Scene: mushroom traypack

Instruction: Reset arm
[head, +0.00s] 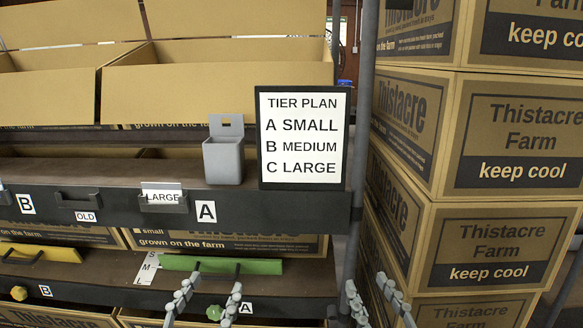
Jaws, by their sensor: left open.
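My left gripper (212,284) is at the bottom of the head view, left of centre. Its two fingers point up and stand apart, with nothing between them. My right gripper (367,284) is at the bottom right of centre, near the shelf's grey post. Its fingers are also apart and empty. The rest of both arms is below the picture.
A rack with open cardboard boxes (220,85) and a shelf edge (285,212) fills the left and middle. A tier plan sign (303,137) and a grey holder (223,160) stand on it. Stacked Thistacre Farm boxes (500,240) fill the right.

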